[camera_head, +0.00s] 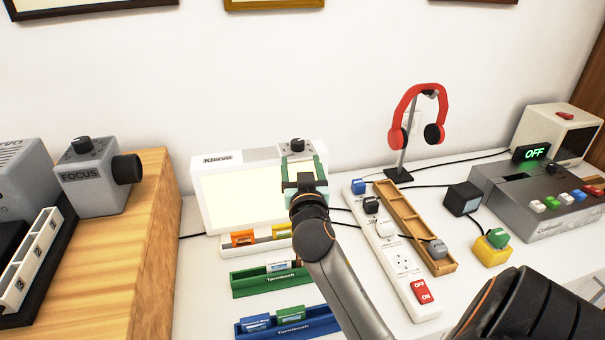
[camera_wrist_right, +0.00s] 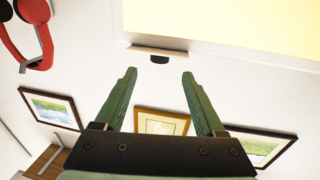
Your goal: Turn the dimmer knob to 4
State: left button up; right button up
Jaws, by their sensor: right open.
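The dimmer knob (camera_head: 297,144) is a small dark knob on the top right of the white light box (camera_head: 245,157) marked Kleiva, whose front panel glows. No scale number on it is legible. My right gripper (camera_head: 303,165) is open and empty in front of the box's right end, its fingers pointing towards the knob. In the right wrist view, which is upside down, the knob (camera_wrist_right: 159,58) shows as a dark stub on the box's edge, centred just beyond the two green fingertips (camera_wrist_right: 159,74) and apart from them. My left gripper is not in view.
A grey FOCUS box (camera_head: 92,190) stands on the wooden block (camera_head: 155,250) at left. Slide trays, including a green one (camera_head: 250,282), lie before the light box. A power strip (camera_head: 405,275) and a red headphone stand (camera_head: 402,150) are to the right.

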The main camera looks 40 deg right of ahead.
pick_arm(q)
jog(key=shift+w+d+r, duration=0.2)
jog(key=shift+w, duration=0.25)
pick_arm(e)
jog(key=shift+v, duration=1.65)
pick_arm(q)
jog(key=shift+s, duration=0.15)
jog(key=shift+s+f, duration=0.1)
